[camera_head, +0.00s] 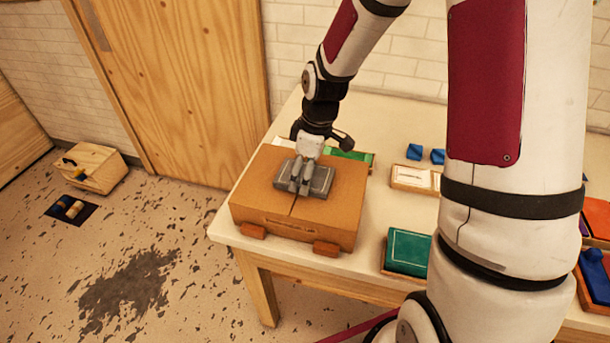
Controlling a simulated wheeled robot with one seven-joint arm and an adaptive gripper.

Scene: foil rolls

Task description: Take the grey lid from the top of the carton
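The brown carton (337,210) stands on the white table, its top flaps closed along a middle seam. The grey lid (319,181) lies flat on top of the carton, near the middle. My gripper (299,190) points down over the lid from behind, with its fingertips at the lid. The fingers are close together and cover part of the lid. I cannot tell whether they grip it or only touch it.
Orange-brown blocks (327,249) show at the carton's lower front edge. A green box (408,252) stands right of the carton on the white table (374,267). Small blue pieces (414,152) and a shallow tray (412,178) lie behind. My arm hides part of the table's right side.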

